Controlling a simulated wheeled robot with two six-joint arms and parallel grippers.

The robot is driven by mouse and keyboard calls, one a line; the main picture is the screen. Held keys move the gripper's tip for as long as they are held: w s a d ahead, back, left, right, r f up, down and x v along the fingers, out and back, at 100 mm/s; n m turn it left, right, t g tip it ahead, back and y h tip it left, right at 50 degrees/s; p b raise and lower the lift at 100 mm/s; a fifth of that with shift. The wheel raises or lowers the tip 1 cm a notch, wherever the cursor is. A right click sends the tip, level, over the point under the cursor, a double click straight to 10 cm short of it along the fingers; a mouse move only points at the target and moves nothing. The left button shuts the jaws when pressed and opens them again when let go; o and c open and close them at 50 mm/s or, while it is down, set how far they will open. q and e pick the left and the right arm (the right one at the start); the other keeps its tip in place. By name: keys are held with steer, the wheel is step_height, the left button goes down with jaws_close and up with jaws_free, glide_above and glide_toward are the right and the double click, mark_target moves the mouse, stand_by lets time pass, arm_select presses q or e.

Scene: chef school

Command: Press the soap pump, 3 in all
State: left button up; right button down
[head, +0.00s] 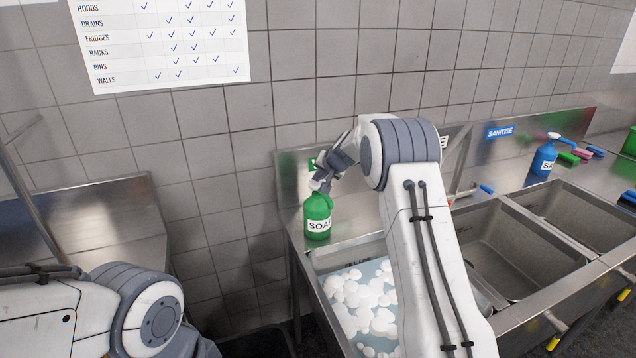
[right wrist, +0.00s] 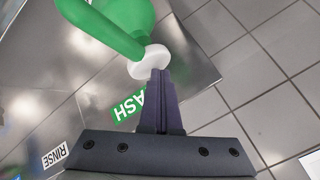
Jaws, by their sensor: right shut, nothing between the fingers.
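The green soap bottle (head: 318,222) with a white label stands upright at the back left corner of the sink unit. My right gripper (head: 323,184) is right at its top and hides most of the pump from the head view. In the right wrist view the shut, empty fingers (right wrist: 159,78) point at the white pump head (right wrist: 148,62), and their tips meet or overlap its edge. I cannot tell whether they press on it. My left gripper is out of view.
A foamy basin (head: 335,262) lies in front of the bottle, partly behind my right arm. Empty basins (head: 510,255) are to the right. The tiled wall is close behind.

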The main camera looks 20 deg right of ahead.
mark_target(319, 184)
steer(key=shift+s+f+b, duration=0.1)
steer(key=shift+f+b, duration=0.35)
steer(key=shift+f, duration=0.2)
stand_by(0.4)
steer(key=shift+r, duration=0.1)
steer(key=shift+r+p, duration=1.05)
steer(key=shift+r, duration=0.35)
step_height(319, 184, up, 5)
steer(key=p, duration=0.4)
steer(key=shift+r, duration=0.1)
